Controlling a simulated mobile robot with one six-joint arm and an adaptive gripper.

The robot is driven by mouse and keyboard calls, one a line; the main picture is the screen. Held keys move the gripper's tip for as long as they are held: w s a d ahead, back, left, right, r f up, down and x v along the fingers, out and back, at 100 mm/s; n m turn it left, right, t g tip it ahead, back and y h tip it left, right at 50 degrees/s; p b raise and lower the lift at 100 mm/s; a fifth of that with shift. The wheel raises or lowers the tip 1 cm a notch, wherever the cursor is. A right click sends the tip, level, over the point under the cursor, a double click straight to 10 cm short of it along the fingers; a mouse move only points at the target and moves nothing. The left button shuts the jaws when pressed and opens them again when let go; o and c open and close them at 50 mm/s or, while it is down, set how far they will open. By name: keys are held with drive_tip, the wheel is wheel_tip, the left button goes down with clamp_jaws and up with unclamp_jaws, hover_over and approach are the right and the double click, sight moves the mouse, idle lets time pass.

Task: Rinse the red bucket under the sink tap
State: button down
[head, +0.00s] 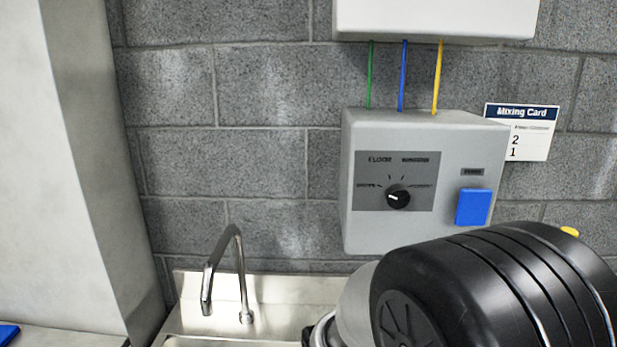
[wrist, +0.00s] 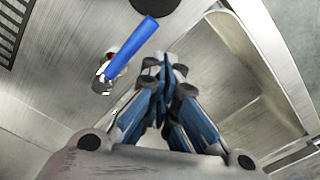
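No red bucket can be made out in either view. The chrome sink tap (head: 222,268) stands at the back of the steel sink (head: 285,318) in the head view, its spout bent down to the left. My dark arm covers the lower right of that view and hides part of the sink; the gripper does not show there. In the wrist view my gripper (wrist: 165,78) has its blue-sided fingers drawn together at the tips, with nothing visible between them. It points at steel surfaces, with a basin-like hollow (wrist: 262,100) on the right.
A blue bar (wrist: 132,48) with a shiny end lies left of the fingertips; I cannot tell what it is. A grey dispenser box (head: 365,228) with a dial and blue button hangs above the sink, beside a Mixing Card (head: 535,143). A pale column (head: 80,130) stands left.

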drive_tip(key=shift+f, duration=0.1)
drive_tip(key=shift+f+b, duration=1.2)
drive_tip(key=shift+f, duration=0.4)
drive_tip(key=shift+d+r, duration=0.1)
drive_tip(key=shift+d, duration=0.05)
drive_tip(key=shift+s+d, duration=0.45)
drive_tip(key=shift+d, duration=0.4)
